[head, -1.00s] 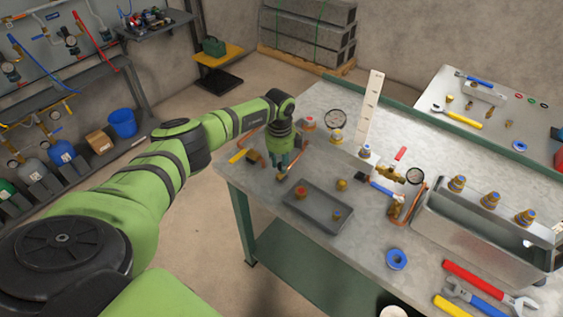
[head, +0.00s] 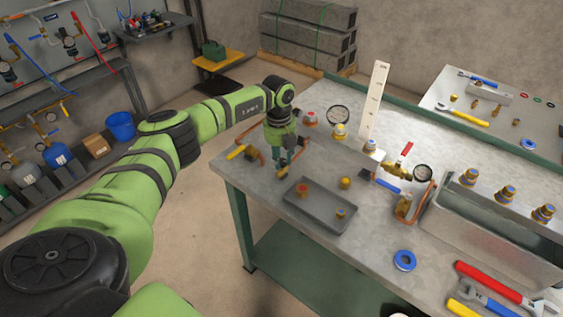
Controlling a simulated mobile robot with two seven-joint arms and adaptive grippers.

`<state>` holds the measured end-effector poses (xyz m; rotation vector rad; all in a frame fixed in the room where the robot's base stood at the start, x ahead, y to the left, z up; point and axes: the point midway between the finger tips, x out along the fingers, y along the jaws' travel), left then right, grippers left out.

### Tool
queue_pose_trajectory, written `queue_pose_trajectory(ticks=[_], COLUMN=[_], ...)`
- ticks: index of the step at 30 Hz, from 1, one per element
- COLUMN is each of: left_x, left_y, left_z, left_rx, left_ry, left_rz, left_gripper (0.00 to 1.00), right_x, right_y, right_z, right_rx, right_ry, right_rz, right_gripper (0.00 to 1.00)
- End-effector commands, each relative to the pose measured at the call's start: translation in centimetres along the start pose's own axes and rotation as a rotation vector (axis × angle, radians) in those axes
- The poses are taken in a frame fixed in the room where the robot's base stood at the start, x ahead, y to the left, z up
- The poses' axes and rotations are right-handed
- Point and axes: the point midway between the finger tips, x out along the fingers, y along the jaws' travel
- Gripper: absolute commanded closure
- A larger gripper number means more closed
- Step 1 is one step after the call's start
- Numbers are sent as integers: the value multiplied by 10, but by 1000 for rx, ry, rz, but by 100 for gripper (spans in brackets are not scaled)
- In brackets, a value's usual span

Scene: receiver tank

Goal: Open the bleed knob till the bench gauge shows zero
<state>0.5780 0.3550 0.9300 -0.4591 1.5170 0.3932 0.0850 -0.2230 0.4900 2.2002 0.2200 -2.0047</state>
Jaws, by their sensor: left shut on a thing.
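My left gripper (head: 285,164) points down near the left front edge of the metal bench (head: 300,253). It is shut on a small brass-coloured part (head: 283,173); I cannot tell for sure whether this is the bleed knob. A round gauge with a pale face (head: 338,115) stands at the back of the bench, right of the gripper. My right gripper is not in view.
A grey tray (head: 320,223) with small brass fittings lies just right of the gripper. A yellow-handled fitting (head: 236,153) is close on its left. A metal bin (head: 480,240), a blue ring (head: 404,260) and wrenches (head: 500,285) occupy the right side.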

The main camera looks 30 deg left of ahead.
Motion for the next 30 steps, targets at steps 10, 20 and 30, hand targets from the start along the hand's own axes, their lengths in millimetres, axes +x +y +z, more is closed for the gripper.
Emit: queue_pose_trajectory(ticks=[10,20,30], left_x=[2,1,1], left_y=[0,-1,-1], left_z=[2,2,2], left_rx=[327,640,963], left_ry=[9,23,37], left_rz=[-1,-1,-1], left_gripper=[100,100,100], right_x=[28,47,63], right_y=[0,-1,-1], right_z=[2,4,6], right_rx=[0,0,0], right_ry=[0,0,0], right_rz=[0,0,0], right_gripper=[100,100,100])
